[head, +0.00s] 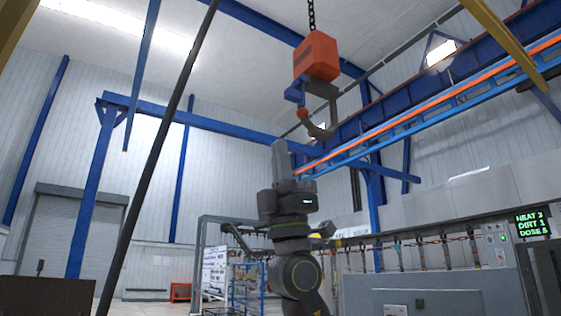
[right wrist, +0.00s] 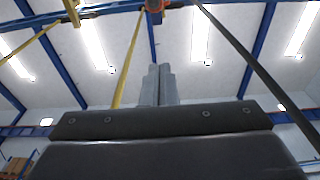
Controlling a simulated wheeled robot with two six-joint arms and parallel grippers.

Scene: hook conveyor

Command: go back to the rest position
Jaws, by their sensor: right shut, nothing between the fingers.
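My right gripper (head: 281,147) points straight up in the middle of the head view, at the end of my dark right arm. Its two grey fingers are together with nothing between them. They also stand shut in the right wrist view (right wrist: 157,72), pointing at the ceiling. An orange hoist block (head: 316,57) hangs on a chain above and to the right of the fingertips in the head view. A grey hook (head: 321,132) hangs under it, apparently empty. Whether the fingers are clear of the hook in depth is hard to tell. My left gripper is not in view.
Blue and orange overhead rails (head: 430,108) run across the upper right. A dark slanted pole (head: 150,170) crosses the left side. A grey machine cabinet (head: 440,293) stands at lower right, with a green-lettered display (head: 532,224) reading HEAT 3, DIRT 1, DOSE 5. A blue rack (head: 246,287) stands behind my arm.

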